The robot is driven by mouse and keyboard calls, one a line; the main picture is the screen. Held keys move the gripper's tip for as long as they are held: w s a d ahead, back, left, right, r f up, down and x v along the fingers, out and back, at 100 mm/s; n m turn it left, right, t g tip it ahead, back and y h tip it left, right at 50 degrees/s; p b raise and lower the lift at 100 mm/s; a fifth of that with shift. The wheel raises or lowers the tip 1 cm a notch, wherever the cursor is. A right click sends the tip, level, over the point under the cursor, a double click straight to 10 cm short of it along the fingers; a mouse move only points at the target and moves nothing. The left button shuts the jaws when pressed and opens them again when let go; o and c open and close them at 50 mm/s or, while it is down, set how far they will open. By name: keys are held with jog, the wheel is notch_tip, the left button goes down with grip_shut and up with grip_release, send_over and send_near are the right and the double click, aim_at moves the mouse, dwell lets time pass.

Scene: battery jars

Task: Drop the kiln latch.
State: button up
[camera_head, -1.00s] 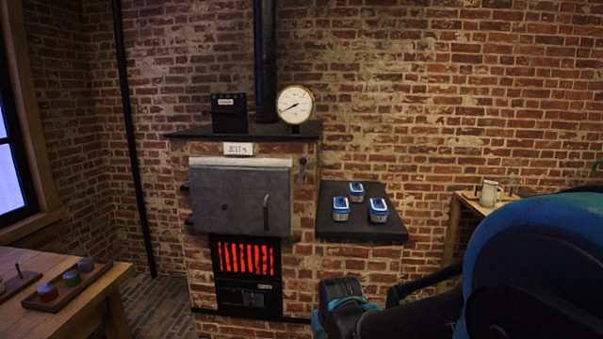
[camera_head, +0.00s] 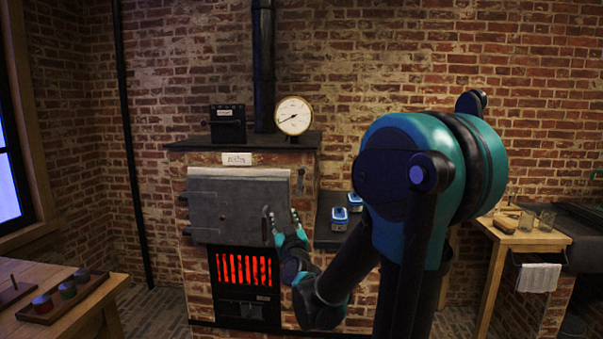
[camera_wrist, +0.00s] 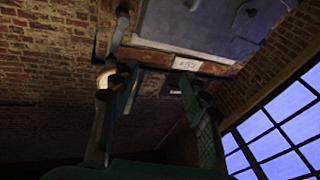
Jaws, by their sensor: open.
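The kiln (camera_head: 235,159) is a brick block with a grey metal door (camera_head: 225,205), which looks closed. A small metal latch (camera_head: 300,181) shows on the brick by the door's upper right edge, roughly upright. A pale bar beside the door in the wrist view (camera_wrist: 120,32) seems to be this latch. My gripper (camera_head: 281,220) is open and empty in front of the door's lower right corner, below the latch and apart from it. Its left finger overlaps the door handle (camera_head: 265,212) in the head view; contact cannot be told. Both fingers frame the wrist view (camera_wrist: 158,82).
A barred fire opening (camera_head: 243,269) glows red below the door. A round gauge (camera_head: 293,116) and a black box (camera_head: 228,124) stand on the kiln top. A wooden table (camera_head: 75,315) is at left.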

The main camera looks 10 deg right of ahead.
aim_at(301, 173)
jog(key=d+r+m+t+h, duration=0.2)
jog(key=d+r+m+h, duration=0.25)
jog(key=h, duration=0.25)
jog(key=shift+n, duration=0.25)
jog(key=x, duration=1.1)
jog(key=f+x, duration=0.1)
jog(key=x, duration=0.5)
jog(key=shift+w+d+r, duration=0.1)
jog(key=shift+w, duration=0.5)
jog(key=shift+c, duration=0.2)
grip_shut()
